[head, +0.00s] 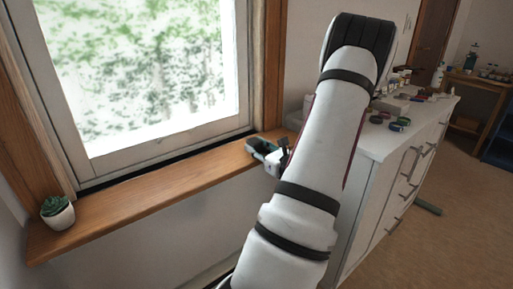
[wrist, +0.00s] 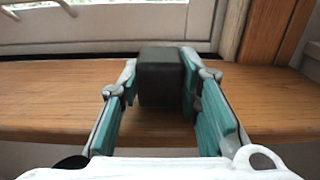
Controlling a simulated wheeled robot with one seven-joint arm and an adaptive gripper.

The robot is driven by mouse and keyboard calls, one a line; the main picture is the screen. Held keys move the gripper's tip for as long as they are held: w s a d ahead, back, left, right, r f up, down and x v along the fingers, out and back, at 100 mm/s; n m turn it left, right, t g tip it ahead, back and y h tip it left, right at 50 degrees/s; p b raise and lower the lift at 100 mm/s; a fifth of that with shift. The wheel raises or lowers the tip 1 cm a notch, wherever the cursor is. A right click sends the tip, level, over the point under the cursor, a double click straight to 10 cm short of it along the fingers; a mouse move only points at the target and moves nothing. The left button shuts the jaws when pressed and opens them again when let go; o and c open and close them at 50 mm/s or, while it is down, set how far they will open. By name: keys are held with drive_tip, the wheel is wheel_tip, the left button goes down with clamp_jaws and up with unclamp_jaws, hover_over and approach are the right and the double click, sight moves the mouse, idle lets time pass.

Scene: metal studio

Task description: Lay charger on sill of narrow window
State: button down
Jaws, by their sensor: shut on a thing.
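The charger is a dark grey block (wrist: 161,78) between the fingers of my gripper (wrist: 160,85) in the wrist view. My gripper is shut on it, with a teal-lined finger on each side. The wooden window sill (head: 150,190) runs under the window in the head view. My gripper (head: 264,148) is at the right end of the sill there. The sill also fills the middle of the wrist view (wrist: 50,100), behind and below the charger. I cannot tell whether the charger touches the sill. In the head view the charger is hard to make out.
A small potted succulent (head: 57,212) stands at the sill's left end. The sill between it and my gripper is clear. A white drawer cabinet (head: 375,180) with several small items on top stands to the right, partly behind my arm. The window (head: 140,70) is above the sill.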

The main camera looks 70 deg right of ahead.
drive_tip(key=c, duration=1.1)
unclamp_jaws()
drive_tip(key=shift+s, duration=0.1)
drive_tip(key=v, duration=1.1)
drive_tip(key=shift+s+a, duration=0.2)
drive_tip(key=shift+s, duration=0.15)
